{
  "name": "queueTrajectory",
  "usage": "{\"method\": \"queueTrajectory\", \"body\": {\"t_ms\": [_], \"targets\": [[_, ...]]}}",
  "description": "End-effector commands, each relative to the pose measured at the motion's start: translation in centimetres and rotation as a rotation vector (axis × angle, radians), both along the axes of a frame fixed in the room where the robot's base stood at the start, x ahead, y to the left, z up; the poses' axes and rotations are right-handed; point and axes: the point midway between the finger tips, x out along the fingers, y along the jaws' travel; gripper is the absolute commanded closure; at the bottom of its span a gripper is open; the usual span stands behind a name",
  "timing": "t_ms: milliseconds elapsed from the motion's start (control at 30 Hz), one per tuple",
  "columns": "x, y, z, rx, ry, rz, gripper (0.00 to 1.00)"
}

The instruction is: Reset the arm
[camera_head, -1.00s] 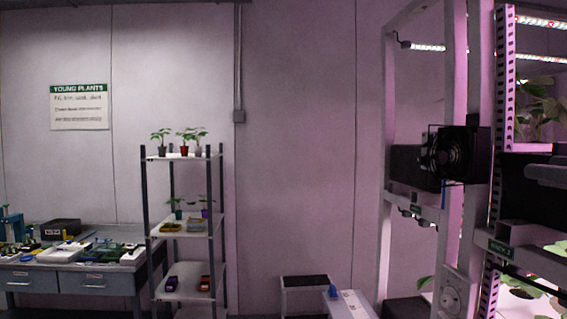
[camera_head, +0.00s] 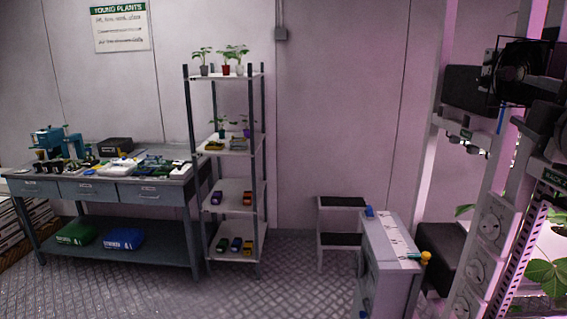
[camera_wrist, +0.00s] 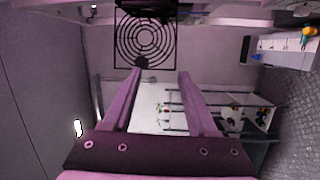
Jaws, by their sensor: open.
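My gripper (camera_wrist: 160,74) shows in the wrist view with its two fingers spread apart. Nothing is between them. A round black fan grille (camera_wrist: 146,38) appears just beyond the fingertips; whether they touch cannot be told. In the head view, dark parts at the right edge may be my arm, but the gripper cannot be made out there.
The fan (camera_head: 522,72) hangs by the plant rack at right. A grey cabinet (camera_head: 388,240) with a yellow-and-blue item stands beside a step stool (camera_head: 342,202). A plant shelf (camera_head: 233,187) and a workbench (camera_head: 160,188) line the wall. Floor between is clear.

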Motion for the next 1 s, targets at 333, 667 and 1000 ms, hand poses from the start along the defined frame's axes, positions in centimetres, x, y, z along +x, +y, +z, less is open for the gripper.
{"method": "queueTrajectory", "body": {"t_ms": [333,667,1000], "targets": [[-1.8,13.4,-20.0,1.044,0.328,-0.174,0.42],[-8.6,22.5,-29.2,1.452,0.615,-0.433,0.42],[-9.2,23.1,-29.7,1.476,0.635,-0.455,0.42]]}}
